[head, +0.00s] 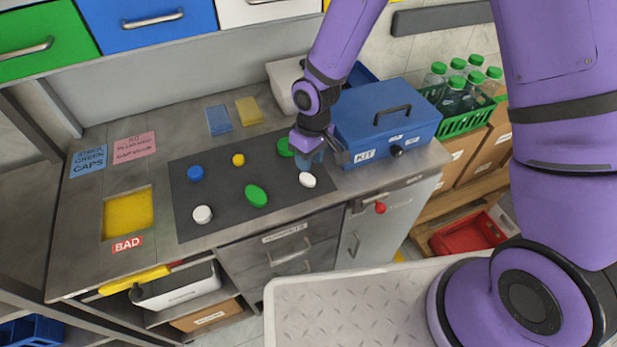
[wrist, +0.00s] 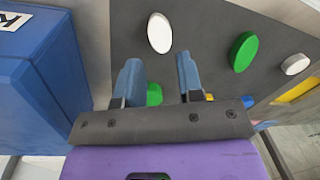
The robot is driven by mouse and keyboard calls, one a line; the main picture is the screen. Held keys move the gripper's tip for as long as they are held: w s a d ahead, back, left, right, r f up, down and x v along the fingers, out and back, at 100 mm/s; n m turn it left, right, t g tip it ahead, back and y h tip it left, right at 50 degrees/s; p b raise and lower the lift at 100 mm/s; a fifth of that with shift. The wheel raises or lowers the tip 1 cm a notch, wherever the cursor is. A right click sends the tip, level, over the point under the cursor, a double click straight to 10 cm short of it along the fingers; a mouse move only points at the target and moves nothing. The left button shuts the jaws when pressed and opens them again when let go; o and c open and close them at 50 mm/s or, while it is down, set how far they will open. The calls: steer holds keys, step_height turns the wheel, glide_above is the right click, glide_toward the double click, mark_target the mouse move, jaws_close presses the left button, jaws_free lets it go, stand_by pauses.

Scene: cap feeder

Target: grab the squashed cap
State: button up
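Two caps look oval: a green cap (head: 256,195) in the middle of the dark mat, and a white cap (head: 307,180) near its right front corner. I cannot tell for sure which one is squashed. In the wrist view the white cap (wrist: 159,33) lies ahead of the fingertips and the oval green cap (wrist: 244,52) is to the right. My gripper (head: 311,161) is above the mat's right part, just behind the white cap. Its fingers (wrist: 158,66) are apart with nothing held. Another green cap (head: 284,147) shows in the gap, partly hidden (wrist: 154,94).
A blue KIT box (head: 385,122) stands close to the right of my gripper. A rounder white cap (head: 202,214), a blue cap (head: 196,173) and a yellow cap (head: 238,160) lie left on the mat (head: 225,180). A yellow recess (head: 128,212) marked BAD is further left.

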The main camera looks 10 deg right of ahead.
mark_target(309, 179)
steer(key=shift+s+f, duration=0.2)
steer(key=shift+f, duration=1.25)
steer(key=shift+s+f, duration=0.2)
steer(key=shift+f, duration=1.2)
steer(key=c, duration=0.6)
